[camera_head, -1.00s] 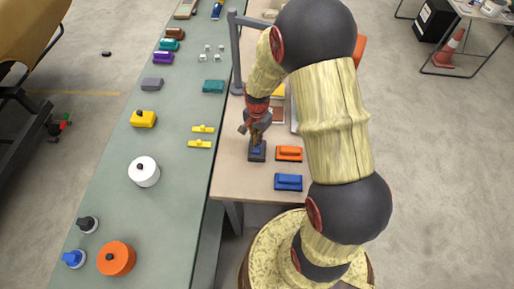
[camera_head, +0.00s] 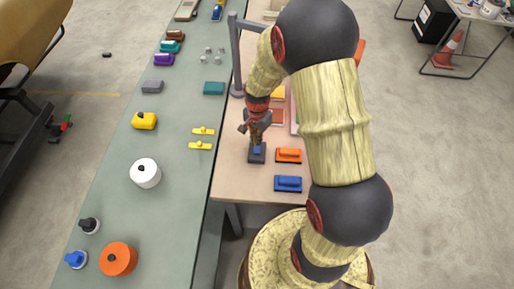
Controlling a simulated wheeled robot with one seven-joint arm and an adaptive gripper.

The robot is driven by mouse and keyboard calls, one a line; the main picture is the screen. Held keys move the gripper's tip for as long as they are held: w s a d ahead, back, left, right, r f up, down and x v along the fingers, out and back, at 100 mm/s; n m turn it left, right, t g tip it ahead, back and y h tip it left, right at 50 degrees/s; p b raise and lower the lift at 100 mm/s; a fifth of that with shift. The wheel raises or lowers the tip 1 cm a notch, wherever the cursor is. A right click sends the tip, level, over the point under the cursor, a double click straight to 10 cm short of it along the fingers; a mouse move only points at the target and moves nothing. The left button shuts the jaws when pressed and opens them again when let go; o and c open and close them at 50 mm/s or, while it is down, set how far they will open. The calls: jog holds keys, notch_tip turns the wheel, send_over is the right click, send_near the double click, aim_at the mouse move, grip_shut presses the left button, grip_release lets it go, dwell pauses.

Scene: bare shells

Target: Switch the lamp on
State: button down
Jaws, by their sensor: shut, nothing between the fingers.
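A grey post (camera_head: 236,55) with a bar at its top stands at the left edge of the wooden table; it looks like the lamp's stand. The lamp's head is not clearly visible, and my arm covers that area, so I cannot tell whether it is lit. A small dark box with a blue top piece (camera_head: 257,151), which looks like a switch, sits on the table near its left edge. My gripper (camera_head: 255,141) is shut and empty, pointing down right at this switch. I cannot tell whether the fingertips touch it.
An orange block (camera_head: 289,155) and a blue block (camera_head: 288,183) lie right of the switch on the table (camera_head: 235,180). A green bench (camera_head: 175,220) at the left holds knobs, yellow pieces and several blocks. My arm covers the table's right side.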

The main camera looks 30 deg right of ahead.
aim_at(258, 147)
jog(key=shift+r+p, duration=1.45)
jog(key=shift+r, duration=0.9)
jog(key=shift+s+n, duration=0.15)
jog(key=shift+n, duration=0.35)
jog(key=s+a+r+n+t+b, duration=0.2)
jog(key=s+a+r+n+b, duration=0.2)
jog(key=s+r, duration=0.5)
jog(key=s+a+r+n+t+b, duration=0.3)
jog(key=s+a+r+n+b, duration=0.2)
jog(key=r, duration=0.8)
jog(key=shift+s+a+n+t, duration=0.35)
jog(key=shift+s+n, duration=1.05)
jog(key=shift+s, duration=0.65)
jog(key=shift+r, duration=0.1)
